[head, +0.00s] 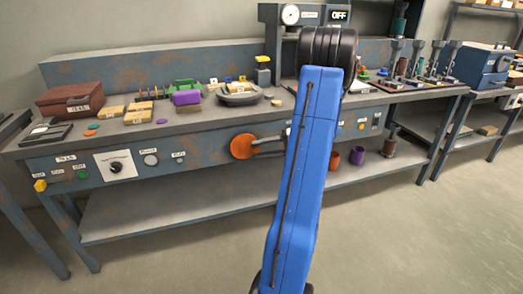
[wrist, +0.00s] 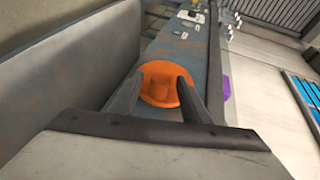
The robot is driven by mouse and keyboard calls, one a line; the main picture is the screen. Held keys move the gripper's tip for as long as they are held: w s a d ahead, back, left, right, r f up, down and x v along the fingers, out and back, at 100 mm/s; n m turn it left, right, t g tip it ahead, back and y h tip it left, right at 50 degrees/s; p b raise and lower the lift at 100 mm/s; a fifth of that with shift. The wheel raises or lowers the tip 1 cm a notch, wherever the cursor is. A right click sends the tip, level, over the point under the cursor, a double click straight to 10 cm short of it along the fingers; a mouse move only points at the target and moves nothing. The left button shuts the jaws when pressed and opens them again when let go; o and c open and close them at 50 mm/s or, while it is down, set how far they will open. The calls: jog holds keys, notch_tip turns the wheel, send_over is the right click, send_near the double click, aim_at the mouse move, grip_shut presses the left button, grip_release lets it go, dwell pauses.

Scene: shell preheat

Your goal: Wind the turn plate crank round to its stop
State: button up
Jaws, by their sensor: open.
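The turn plate (head: 240,95) looks like a round grey plate on the bench top in the head view, with small things on it. An orange round crank handle (head: 244,146) stands out from the bench's front panel below it, on a short grey arm (head: 268,141). In the wrist view the orange piece (wrist: 160,70) shows between and beyond the fingers. My gripper (wrist: 160,79) is open, one finger on each side of it in the picture. I cannot tell whether they touch it. In the head view my blue arm hides the gripper and part of the panel.
The bench (head: 110,215) has a low shelf. A dial (head: 115,165) is on the front panel. The floor in front is clear.

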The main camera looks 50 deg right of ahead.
jog(key=v, duration=1.7)
jog(key=shift+s, duration=0.2)
